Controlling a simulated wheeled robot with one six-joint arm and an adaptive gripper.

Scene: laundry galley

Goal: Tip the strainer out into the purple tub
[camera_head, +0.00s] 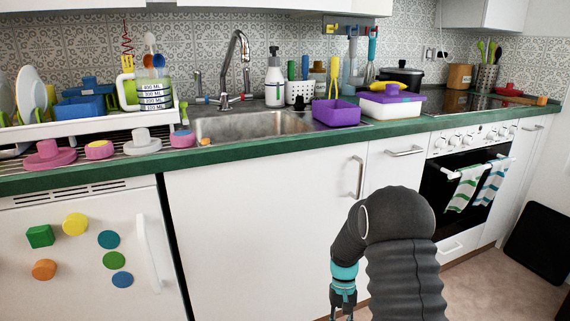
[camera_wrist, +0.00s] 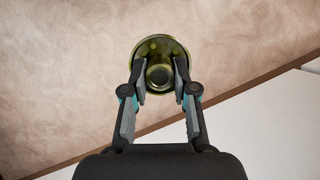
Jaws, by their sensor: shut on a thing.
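My gripper (camera_wrist: 160,78) is shut on a round, olive-yellow thing with a flared rim, which I take to be the strainer (camera_wrist: 158,47). In the wrist view it sits between the two fingers, with the floor behind it. Whether anything is in it cannot be seen. In the head view my gripper hangs low in front of the white cabinets, its fingertips and the strainer cut off by the lower edge. The purple tub (camera_head: 336,114) stands on the counter right of the sink, well above and apart from my gripper.
A white box with a purple lid (camera_head: 391,104) and a yellow thing on top stands right of the tub. The green counter edge (camera_head: 290,143) runs between my gripper and the tub.

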